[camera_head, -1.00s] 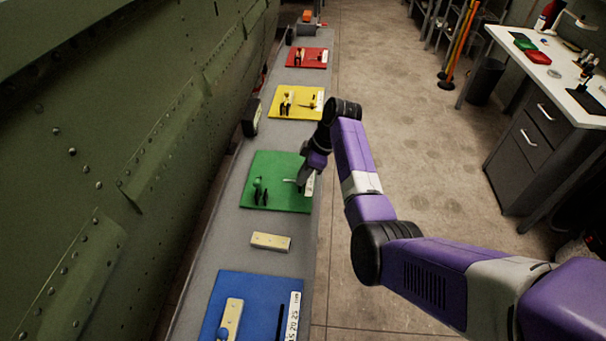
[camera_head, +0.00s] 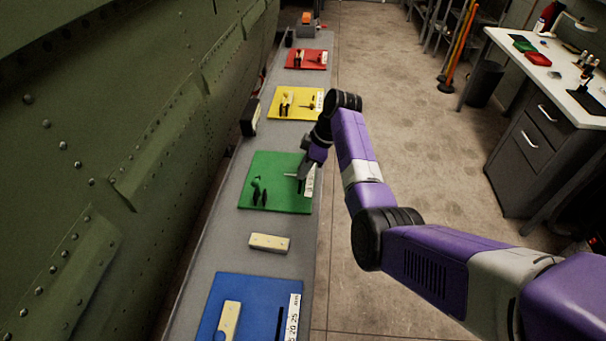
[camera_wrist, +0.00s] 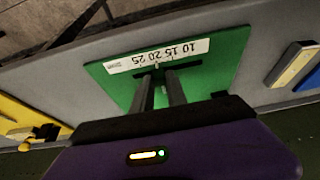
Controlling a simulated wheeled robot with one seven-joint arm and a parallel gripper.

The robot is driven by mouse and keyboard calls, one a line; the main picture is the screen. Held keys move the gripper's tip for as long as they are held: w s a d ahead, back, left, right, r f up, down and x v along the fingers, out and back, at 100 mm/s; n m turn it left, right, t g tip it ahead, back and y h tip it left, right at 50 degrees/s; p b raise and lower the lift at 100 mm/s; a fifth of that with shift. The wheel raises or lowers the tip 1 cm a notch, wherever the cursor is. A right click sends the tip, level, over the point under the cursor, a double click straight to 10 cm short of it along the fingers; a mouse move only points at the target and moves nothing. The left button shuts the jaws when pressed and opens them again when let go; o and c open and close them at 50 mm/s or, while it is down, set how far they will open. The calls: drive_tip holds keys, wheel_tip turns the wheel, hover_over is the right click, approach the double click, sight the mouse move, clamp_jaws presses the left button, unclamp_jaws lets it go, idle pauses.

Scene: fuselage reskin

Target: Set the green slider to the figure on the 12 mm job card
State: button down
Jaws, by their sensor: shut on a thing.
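The green board (camera_head: 275,198) lies on the long grey bench, with a dark slot and a white scale strip (camera_head: 310,182) along its right side. The wrist view shows the green board (camera_wrist: 222,72) with the strip (camera_wrist: 160,55) upside down, with figures 10, 15, 20 and 25 and a small mark at its edge. My gripper (camera_head: 301,178) is low over the slot beside the strip. In the wrist view my gripper (camera_wrist: 157,78) is shut on the green slider, which its fingers mostly hide. The slider's exact setting cannot be read. No job card is legible.
A blue board (camera_head: 255,300), a yellow board (camera_head: 293,103) and a red board (camera_head: 306,60) share the bench. A cream block (camera_head: 269,242) lies between blue and green. The riveted green fuselage panel (camera_head: 90,130) rises at left. Open floor lies at right.

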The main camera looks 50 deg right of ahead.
sight(313, 178)
drive_tip(key=c, duration=1.3)
unclamp_jaws()
drive_tip(key=shift+r, duration=0.1)
drive_tip(key=b+v, duration=0.1)
drive_tip(key=v, duration=0.6)
drive_tip(key=shift+s+r, duration=0.15)
drive_tip(key=shift+r, duration=0.15)
